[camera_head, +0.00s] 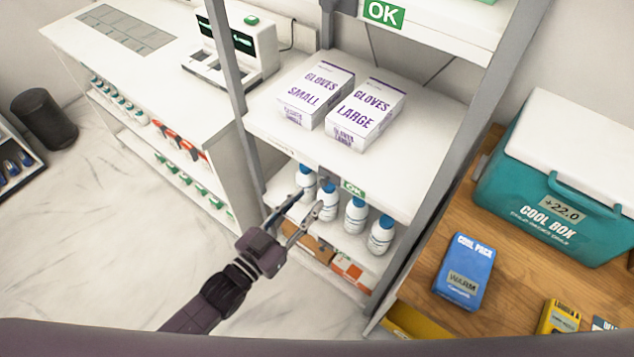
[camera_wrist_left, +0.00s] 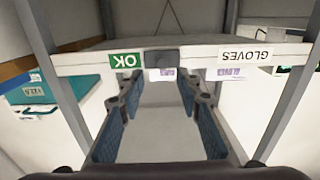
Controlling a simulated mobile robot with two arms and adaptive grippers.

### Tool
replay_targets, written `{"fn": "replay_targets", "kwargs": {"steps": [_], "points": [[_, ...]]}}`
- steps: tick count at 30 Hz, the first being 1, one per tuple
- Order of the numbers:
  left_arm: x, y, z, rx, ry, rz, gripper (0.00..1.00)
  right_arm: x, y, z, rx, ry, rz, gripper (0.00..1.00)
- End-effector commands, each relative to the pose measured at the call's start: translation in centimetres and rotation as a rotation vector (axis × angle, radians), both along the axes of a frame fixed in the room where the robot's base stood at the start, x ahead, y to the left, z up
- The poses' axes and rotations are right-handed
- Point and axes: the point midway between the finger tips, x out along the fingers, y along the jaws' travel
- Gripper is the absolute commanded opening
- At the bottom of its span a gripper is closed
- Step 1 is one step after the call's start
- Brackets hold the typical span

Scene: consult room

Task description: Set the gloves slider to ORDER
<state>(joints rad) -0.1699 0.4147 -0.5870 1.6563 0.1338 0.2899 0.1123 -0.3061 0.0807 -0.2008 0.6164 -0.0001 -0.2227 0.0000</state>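The gloves slider (camera_wrist_left: 164,60) is a dark block on the white shelf's front edge in the left wrist view. It sits between a green OK plate (camera_wrist_left: 125,61), beside it at left, and an upside-down GLOVES label (camera_wrist_left: 245,56) at right. In the head view the OK plate (camera_head: 353,188) shows on the edge below the glove boxes; I cannot make out the slider clearly there. My left gripper (camera_head: 309,199) is open and empty in front of this edge. In the left wrist view its fingers (camera_wrist_left: 160,88) spread either side of the slider, apparently without touching it. No ORDER text is visible.
Two glove boxes, small (camera_head: 316,95) and large (camera_head: 365,114), stand on the shelf. Several white bottles (camera_head: 355,216) stand on the shelf below, close to my gripper. Grey rack posts (camera_head: 226,70) flank the shelf. A teal cool box (camera_head: 560,190) and a blue cool pack (camera_head: 464,272) are at right.

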Motion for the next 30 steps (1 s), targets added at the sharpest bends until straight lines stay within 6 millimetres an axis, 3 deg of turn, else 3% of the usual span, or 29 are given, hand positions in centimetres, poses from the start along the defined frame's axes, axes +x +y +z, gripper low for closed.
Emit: {"fn": "replay_targets", "kwargs": {"steps": [4, 9, 20, 30], "points": [[2.2, -1.4, 0.3, 0.000, -0.003, 0.002, 0.32, -0.5, -0.5, 0.7, -0.007, 0.008, 0.001, 0.00], [3.8, -2.6, 0.1, 0.001, -0.001, 0.002, 0.32, 0.2, -0.6, 1.0, -0.007, -0.002, 0.000, 0.00], [4.4, -3.0, 0.0, 0.002, 0.001, 0.002, 0.32, 1.3, 0.2, 1.2, 0.003, -0.020, -0.002, 0.00], [4.3, -3.0, 0.0, 0.002, 0.001, 0.002, 0.00, 0.9, 0.7, 1.1, 0.009, -0.015, -0.004, 0.00]]}}
